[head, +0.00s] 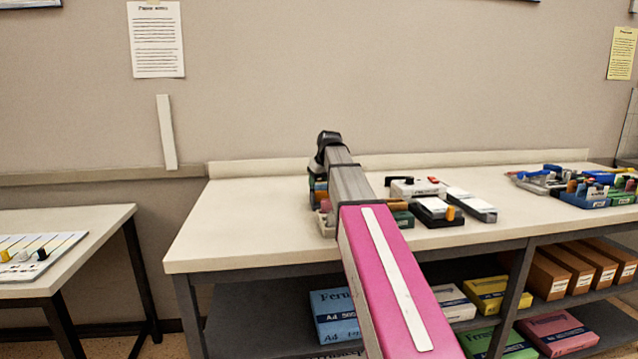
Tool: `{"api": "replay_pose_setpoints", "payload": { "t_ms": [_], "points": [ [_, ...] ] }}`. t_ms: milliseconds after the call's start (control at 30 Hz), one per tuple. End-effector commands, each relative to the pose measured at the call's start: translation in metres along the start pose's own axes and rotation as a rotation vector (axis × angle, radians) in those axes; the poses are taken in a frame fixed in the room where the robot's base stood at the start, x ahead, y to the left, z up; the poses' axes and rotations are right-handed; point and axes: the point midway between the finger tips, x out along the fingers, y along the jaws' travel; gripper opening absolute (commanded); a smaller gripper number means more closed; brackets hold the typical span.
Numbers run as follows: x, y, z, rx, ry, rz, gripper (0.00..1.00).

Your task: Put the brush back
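I cannot pick out a brush with certainty. Small items stand close together on the long worktable (240,230), partly behind my arm. Among them are a white box (417,190) with a dark bar at its left, a dark block with a white top (437,211) and a grey block with a pale top (473,206). A light tray (325,226) with coloured items shows just left of my arm. My pink and grey arm reaches over the table from the bottom of the head view. Its dark far end is above the tray area; the gripper fingers are hidden.
A blue bin (585,201) and other coloured items crowd the table's right end. Paper packs and brown boxes (550,276) fill the shelf below. A lower table (80,225) with a marked board (35,250) stands at left. The long table's left part is clear.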

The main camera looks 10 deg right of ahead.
Motion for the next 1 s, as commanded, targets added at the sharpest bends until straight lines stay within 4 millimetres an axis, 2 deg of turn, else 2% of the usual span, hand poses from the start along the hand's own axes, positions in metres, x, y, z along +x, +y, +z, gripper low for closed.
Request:
{"api": "replay_pose_setpoints", "payload": {
  "t_ms": [367,400,467,800,1000],
  "points": [
    [0.005,0.0,0.002,0.0,-0.001,0.0,0.26],
    [0.005,0.0,0.002,0.0,-0.001,0.0,0.55],
    [0.005,0.0,0.002,0.0,-0.001,0.0,0.74],
    [0.003,0.0,0.001,0.0,0.0,0.0,0.74],
    [-0.018,0.0,0.0,0.0,0.001,0.001,0.74]
  ]
}}
